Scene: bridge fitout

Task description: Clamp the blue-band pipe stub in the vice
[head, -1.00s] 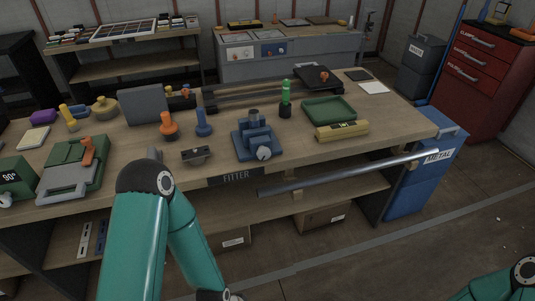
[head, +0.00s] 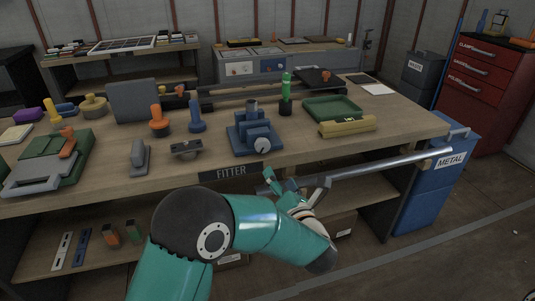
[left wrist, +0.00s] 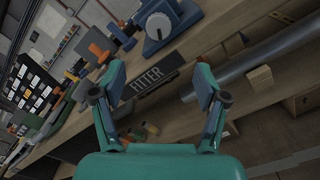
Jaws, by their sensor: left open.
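The blue vice (head: 254,140) stands near the bench's front edge, behind the FITTER label, with a light round dial on its front. It also shows at the top of the left wrist view (left wrist: 158,26). A short grey cylinder (head: 253,106) rises at the top of the vice; I cannot tell whether it is the pipe stub, and no blue band can be made out on it. My left gripper (head: 284,187) is below and in front of the bench edge, near the label. In the left wrist view its two fingers (left wrist: 160,86) are spread, with nothing between them.
A long metal tube (head: 385,164) runs along the bench front, right of my left gripper. Small orange and green pieces (head: 112,236) stand on the lower shelf. A green tray (head: 332,108), a yellow level (head: 347,126) and a blue METAL bin (head: 432,190) are at right.

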